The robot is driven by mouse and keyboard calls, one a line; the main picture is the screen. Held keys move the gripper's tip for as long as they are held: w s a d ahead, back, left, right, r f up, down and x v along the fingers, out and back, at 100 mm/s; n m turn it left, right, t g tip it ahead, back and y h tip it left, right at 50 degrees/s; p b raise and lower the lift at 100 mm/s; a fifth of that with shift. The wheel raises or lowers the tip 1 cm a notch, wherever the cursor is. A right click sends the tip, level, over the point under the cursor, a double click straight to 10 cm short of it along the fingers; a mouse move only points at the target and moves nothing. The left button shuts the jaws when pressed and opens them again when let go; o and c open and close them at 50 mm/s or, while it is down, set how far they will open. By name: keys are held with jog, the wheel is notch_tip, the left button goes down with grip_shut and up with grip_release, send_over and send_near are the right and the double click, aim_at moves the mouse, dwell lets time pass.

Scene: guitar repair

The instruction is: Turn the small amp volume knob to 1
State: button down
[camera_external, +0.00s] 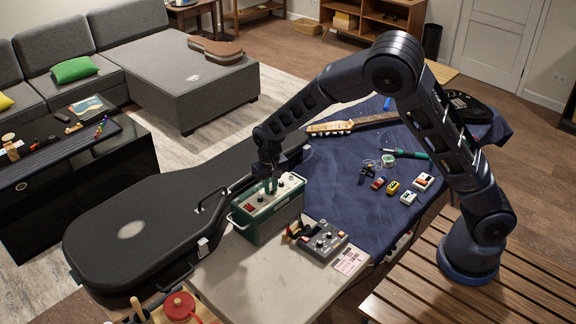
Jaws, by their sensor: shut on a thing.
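The small amp (258,226) is a green box with a light control panel on top. It stands on the grey end of the worktable, beside the black guitar case. My gripper (270,190) points down at the amp's top panel from above. Its fingers are shut on a small knob among the controls, which they mostly hide. Other small knobs and a red part show on the panel on either side of the fingers. The knob's pointer and the numbers around it are too small to read.
A grey pedal unit with knobs (322,242) sits right of the amp. The black guitar case (135,222) lies to the left. Several small pedals (392,187), a guitar neck (350,125) and tools lie on the blue cloth (345,200). A red round item (179,305) is at the front.

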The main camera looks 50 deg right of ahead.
aim_at(271, 189)
dwell(0.3)
jog(key=c, duration=1.3)
grip_release()
jog(key=shift+c, duration=0.2)
notch_tip(271, 189, up, 11)
jog(key=shift+f, duration=0.1)
